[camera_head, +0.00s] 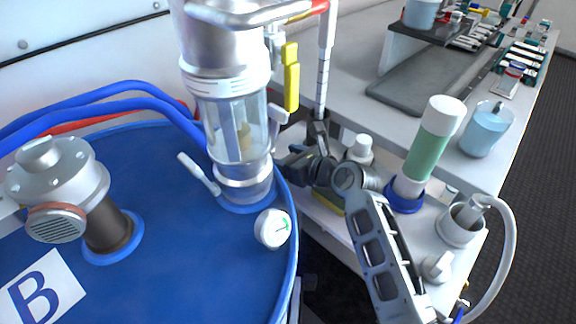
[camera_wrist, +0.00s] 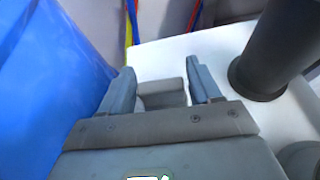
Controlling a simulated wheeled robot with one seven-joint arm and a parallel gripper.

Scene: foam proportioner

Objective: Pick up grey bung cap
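A pale grey cap with a raised grip (camera_head: 438,267) sits on the white bench at the lower right in the head view. It looks like the bung cap, but I cannot be sure. My gripper (camera_head: 290,160) is left of it, beside the clear cylinder and above the gap between drum and bench. In the wrist view the fingers (camera_wrist: 160,80) stand apart. A small grey block (camera_wrist: 162,93) fills the space between them. I cannot tell whether it is a held cap or something behind the fingers.
On the bench are a green-white bottle (camera_head: 432,140), a blue-filled beaker (camera_head: 485,130) and a cup with a hose (camera_head: 460,225).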

